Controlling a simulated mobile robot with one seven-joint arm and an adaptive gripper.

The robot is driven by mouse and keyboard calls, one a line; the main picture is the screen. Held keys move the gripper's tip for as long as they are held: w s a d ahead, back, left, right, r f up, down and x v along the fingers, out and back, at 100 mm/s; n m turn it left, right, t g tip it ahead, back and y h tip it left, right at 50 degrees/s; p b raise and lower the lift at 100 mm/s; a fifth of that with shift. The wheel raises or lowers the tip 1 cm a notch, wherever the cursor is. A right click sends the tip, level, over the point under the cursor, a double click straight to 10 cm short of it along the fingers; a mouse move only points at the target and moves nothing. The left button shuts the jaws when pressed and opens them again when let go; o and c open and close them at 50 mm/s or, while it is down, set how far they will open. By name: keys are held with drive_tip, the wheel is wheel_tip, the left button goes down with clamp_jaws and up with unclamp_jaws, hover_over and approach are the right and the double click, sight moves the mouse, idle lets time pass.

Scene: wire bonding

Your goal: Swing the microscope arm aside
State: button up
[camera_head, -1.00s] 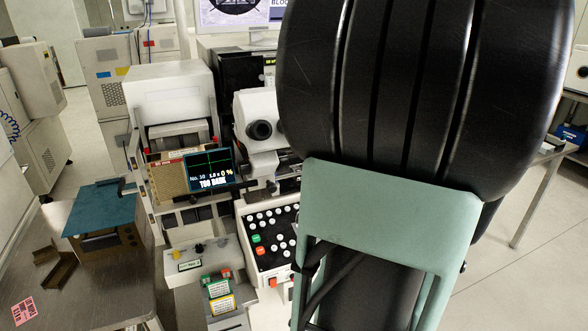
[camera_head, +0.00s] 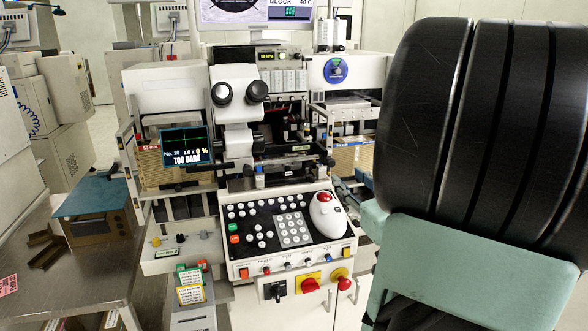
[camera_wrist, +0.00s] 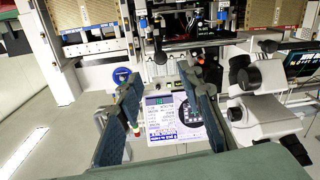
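The white microscope (camera_head: 237,138) with two black eyepieces (camera_head: 238,93) stands at the middle left of the bonding machine in the head view, above the keypad. In the wrist view the microscope (camera_wrist: 265,112) is at the right, its eyepieces facing up and left. My gripper (camera_wrist: 160,80) shows two blue-grey ribbed fingers set wide apart, with nothing held between them. The microscope lies to the right of the right finger in that view, apart from it. In the head view my arm fills the right side, and most of the gripper is hidden behind it.
The keypad panel (camera_head: 275,228) with a white, red-topped mouse-like control (camera_head: 327,214) lies below the microscope. A small "TOO DARK" screen (camera_head: 187,146) is left of it. A monitor (camera_head: 235,12) stands behind. A metal table (camera_head: 90,270) with a blue-topped box is at the left.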

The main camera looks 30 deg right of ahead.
sight(332, 164)
drive_tip(key=w, duration=0.3)
drive_tip(key=w+d, duration=0.1)
drive_tip(key=w, duration=0.3)
drive_tip(key=w+d, duration=0.1)
drive_tip(key=w, duration=0.2)
drive_tip(key=shift+w+b, duration=0.3)
drive_tip(key=shift+b, duration=0.1)
drive_tip(key=shift+c, duration=0.6)
clamp_jaws()
